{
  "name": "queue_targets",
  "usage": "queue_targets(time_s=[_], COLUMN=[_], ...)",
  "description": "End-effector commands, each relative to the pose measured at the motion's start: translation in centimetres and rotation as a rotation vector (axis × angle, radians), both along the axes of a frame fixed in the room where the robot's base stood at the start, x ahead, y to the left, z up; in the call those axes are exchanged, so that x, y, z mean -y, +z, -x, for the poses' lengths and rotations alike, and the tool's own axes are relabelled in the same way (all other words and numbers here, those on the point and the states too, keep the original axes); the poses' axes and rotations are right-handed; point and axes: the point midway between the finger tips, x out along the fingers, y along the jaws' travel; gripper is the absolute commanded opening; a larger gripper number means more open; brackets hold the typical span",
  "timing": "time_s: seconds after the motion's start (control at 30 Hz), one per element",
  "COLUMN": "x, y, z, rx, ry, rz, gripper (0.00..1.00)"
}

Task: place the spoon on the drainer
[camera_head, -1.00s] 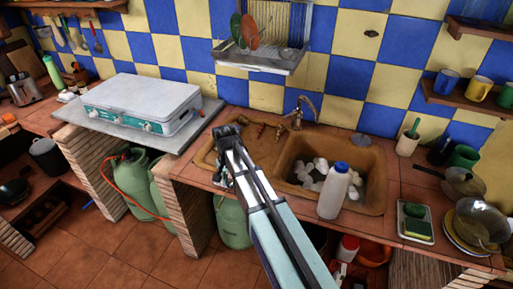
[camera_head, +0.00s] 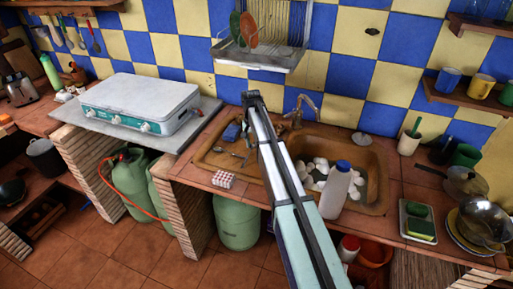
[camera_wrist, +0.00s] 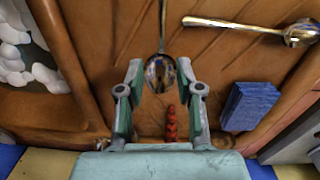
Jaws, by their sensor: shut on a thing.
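A metal spoon (camera_wrist: 161,74) lies between my gripper's fingers in the wrist view, its handle running up to the top edge. My gripper (camera_wrist: 160,72) is shut on its bowl end, above the brown ribbed drainboard (camera_wrist: 105,40) beside the sink. The height of the spoon over the board is hard to tell. In the head view my gripper (camera_head: 252,97) is seen from behind and the held spoon is hidden. A second spoon (camera_wrist: 300,33) lies at upper right in the wrist view. A wall-mounted metal dish drainer (camera_head: 285,62) holds a green and an orange plate.
A blue sponge (camera_wrist: 249,106) and a red ridged object (camera_wrist: 171,124) are near my gripper. The sink (camera_head: 375,195) holds white clumps. A white bottle with a blue cap (camera_head: 335,190) stands at its front, the tap (camera_head: 300,108) behind. A red-and-white pack (camera_head: 223,180) lies on the counter edge.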

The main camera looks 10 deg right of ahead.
Motion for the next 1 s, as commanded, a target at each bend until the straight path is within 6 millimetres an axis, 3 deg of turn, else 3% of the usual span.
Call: queue_targets(time_s=[0.1,0.27,0.53,0.97,1.0], x=[0.6,0.8,0.7,0.7,0.7], y=[0.0,-0.4,-3.5,-3.9,-3.8], z=[-1.3,-1.5,-1.5,-1.5,-1.5], rx=[0.000,0.000,0.000,0.000,0.000], ry=[0.001,0.002,0.002,0.002,0.002], rz=[0.000,0.000,0.000,0.000,0.000], gripper=[0.03,0.03,0.03,0.03,0.49])
